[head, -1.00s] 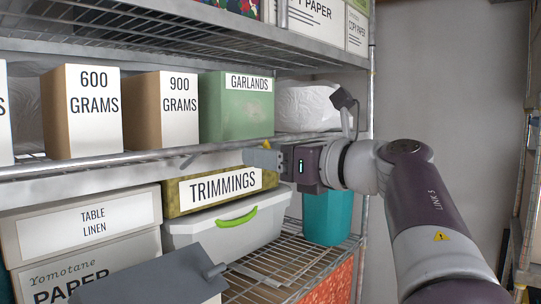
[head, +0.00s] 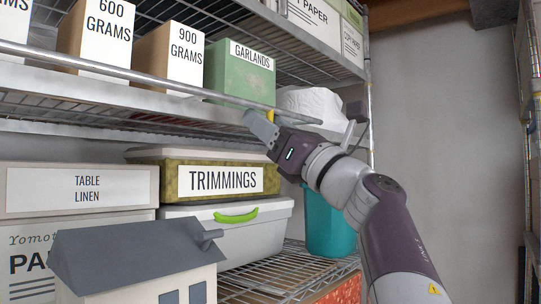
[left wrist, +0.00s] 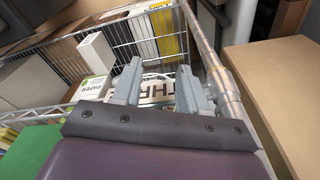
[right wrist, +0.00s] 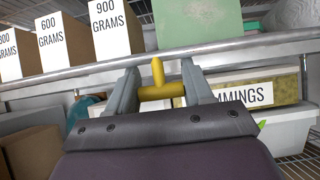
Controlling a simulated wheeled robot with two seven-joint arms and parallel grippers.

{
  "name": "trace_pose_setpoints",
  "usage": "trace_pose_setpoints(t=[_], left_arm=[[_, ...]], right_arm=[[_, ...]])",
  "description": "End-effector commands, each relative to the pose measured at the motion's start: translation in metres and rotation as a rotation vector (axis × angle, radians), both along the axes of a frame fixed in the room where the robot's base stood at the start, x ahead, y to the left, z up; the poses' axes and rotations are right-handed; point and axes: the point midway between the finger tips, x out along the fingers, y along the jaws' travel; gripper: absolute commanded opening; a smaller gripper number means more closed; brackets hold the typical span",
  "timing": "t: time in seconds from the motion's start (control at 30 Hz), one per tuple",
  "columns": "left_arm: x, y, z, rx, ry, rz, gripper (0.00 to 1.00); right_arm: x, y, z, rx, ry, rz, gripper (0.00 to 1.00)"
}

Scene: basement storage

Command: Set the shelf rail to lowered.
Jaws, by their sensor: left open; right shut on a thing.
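The shelf rail (head: 165,82) is a grey metal bar along the front of the middle shelf, by the bases of the labelled boxes. It also shows in the right wrist view (right wrist: 100,66). A yellow T-shaped handle (right wrist: 158,78) sits below the rail, between my right fingers. My right gripper (head: 266,121) is shut on this handle; in the head view only a bit of yellow shows by the fingers. My left gripper (left wrist: 158,92) is open and apart from the rail, and is out of the head view.
Boxes of 600 grams (head: 97,35), 900 grams (head: 170,57) and garlands (head: 240,72) stand behind the rail. The trimmings box (head: 222,180) and a lidded bin (head: 240,238) are below. A grey-roofed model house (head: 135,262) stands in front. Open space lies right of the rack.

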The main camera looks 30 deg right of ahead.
Motion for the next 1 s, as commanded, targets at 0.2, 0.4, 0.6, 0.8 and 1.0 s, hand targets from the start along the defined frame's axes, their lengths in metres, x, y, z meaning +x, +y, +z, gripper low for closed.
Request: trace_pose_setpoints(t=[0.2,0.4,0.6,0.8,1.0], left_arm=[[0.000,0.000,-0.024,0.000,0.000,0.000,0.43],[0.000,0.000,-0.028,0.000,0.000,0.000,0.43],[0.000,0.000,-0.027,0.000,0.000,0.000,0.43],[0.000,0.000,-0.028,0.000,0.000,0.000,0.43],[0.000,0.000,-0.027,0.000,0.000,0.000,0.43]], right_arm=[[0.003,0.001,-0.009,0.024,-0.061,0.002,0.00],[0.004,0.001,-0.008,0.034,-0.081,0.000,0.00],[0.005,0.001,-0.008,0.035,-0.082,0.001,0.00],[0.005,0.001,-0.008,0.035,-0.081,0.001,0.70],[0.004,0.001,-0.007,0.034,-0.083,0.000,0.72]])
